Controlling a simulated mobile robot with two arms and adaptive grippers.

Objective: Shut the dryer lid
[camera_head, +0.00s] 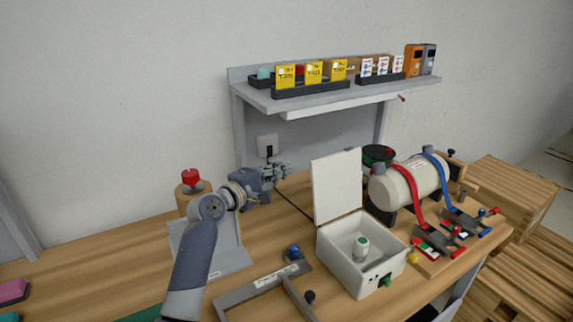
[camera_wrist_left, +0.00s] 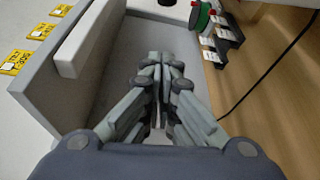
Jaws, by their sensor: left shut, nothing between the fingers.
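The dryer is a white box (camera_head: 362,285) on the wooden bench, right of centre in the head view. Its lid (camera_head: 337,187) stands open and upright at the back left edge. A small white jar with a green cap (camera_head: 361,247) sits inside the box. My left gripper (camera_head: 284,170) is shut and empty, in the air to the left of the lid and apart from it. Its closed fingers also show in the left wrist view (camera_wrist_left: 163,62), with the grey shelf unit beyond them. My right gripper is not in view.
A grey shelf (camera_head: 320,98) with yellow boxes stands behind. A white cylinder (camera_head: 408,188) with red and blue straps lies right of the dryer. A grey frame (camera_head: 262,281) with knobs is in front left. A red knob (camera_head: 190,178) tops a wooden post at left.

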